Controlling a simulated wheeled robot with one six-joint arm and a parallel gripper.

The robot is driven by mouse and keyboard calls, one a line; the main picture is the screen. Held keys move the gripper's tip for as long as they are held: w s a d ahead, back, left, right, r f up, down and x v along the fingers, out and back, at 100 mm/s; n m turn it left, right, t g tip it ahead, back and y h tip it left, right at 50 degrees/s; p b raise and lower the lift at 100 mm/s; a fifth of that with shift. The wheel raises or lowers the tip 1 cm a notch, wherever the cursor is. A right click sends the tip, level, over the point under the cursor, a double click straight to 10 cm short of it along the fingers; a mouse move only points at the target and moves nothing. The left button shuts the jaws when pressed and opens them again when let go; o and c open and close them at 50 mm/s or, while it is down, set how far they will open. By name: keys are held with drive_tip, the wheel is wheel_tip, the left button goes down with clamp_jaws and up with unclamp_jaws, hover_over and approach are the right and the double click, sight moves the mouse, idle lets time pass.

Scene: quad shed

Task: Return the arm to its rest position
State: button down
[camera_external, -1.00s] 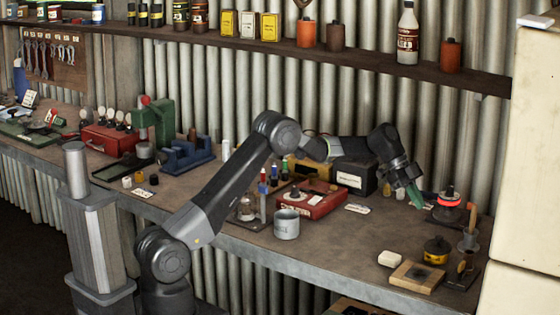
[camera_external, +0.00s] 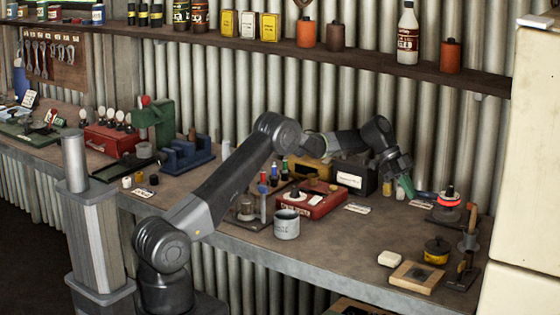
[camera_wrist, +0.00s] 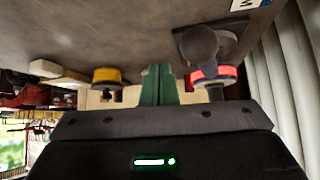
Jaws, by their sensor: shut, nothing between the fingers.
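My arm reaches over the workbench (camera_external: 330,245) in the external view. My gripper (camera_external: 407,188) has green fingers and is above the back right part of the bench, just left of a black device with a glowing red ring (camera_external: 449,200). In the wrist view my gripper (camera_wrist: 158,85) shows its green fingers together with nothing between them. The red-ringed device (camera_wrist: 213,73) is to their right and a yellow tin (camera_wrist: 107,75) to their left.
A red box (camera_external: 318,205), a grey mug (camera_external: 286,224) and a black box (camera_external: 356,177) stand near my forearm. A yellow tin (camera_external: 437,250) and a wooden block (camera_external: 417,276) are at the front right. A shelf (camera_external: 350,62) with bottles runs above. The bench middle is clear.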

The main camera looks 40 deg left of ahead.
drive_tip(key=shift+w+a+m+g+p, duration=0.2)
drive_tip(key=shift+w+m+g+p, duration=0.2)
drive_tip(key=shift+p, duration=0.35)
drive_tip(key=shift+w+a+m+g+p, duration=0.25)
drive_tip(key=shift+w+p, duration=0.25)
drive_tip(key=shift+p, duration=0.25)
drive_tip(key=shift+v, duration=0.9)
